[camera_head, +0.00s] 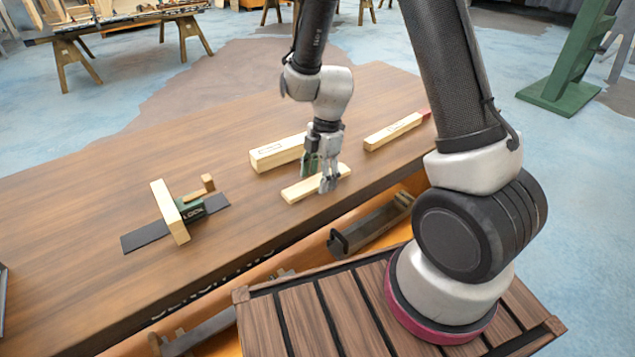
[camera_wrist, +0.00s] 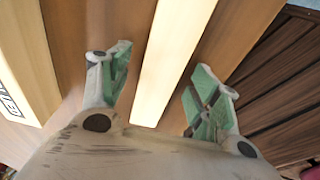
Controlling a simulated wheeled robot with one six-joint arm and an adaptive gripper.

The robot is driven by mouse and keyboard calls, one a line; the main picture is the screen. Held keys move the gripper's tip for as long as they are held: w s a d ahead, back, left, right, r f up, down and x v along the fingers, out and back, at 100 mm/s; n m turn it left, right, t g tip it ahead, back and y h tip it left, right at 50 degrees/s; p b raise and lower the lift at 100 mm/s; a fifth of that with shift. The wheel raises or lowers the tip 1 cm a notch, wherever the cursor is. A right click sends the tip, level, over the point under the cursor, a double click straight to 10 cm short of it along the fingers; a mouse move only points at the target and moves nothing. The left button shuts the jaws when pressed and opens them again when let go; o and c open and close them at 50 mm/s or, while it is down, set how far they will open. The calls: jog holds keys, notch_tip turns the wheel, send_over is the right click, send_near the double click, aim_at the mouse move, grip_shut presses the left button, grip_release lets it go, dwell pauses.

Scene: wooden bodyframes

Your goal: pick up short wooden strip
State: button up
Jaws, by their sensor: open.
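The short wooden strip (camera_head: 302,188) is a pale, flat piece lying on the brown workbench (camera_head: 100,215) near its front edge. My gripper (camera_head: 322,178) points down over the strip, toward its right end. In the wrist view the strip (camera_wrist: 170,60) runs between the two green-padded fingers of my gripper (camera_wrist: 158,92). The fingers are open, with a gap on each side of the strip. I cannot tell how far above the bench the fingertips are.
A thicker wooden block (camera_head: 277,153) lies just behind the strip and shows at left in the wrist view (camera_wrist: 28,60). A longer strip with a red end (camera_head: 393,131) lies to the right. A clamp assembly with an upright wooden piece (camera_head: 170,212) stands at left. The bench between is clear.

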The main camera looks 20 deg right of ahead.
jog(key=c, duration=1.2)
jog(key=shift+o, duration=0.2)
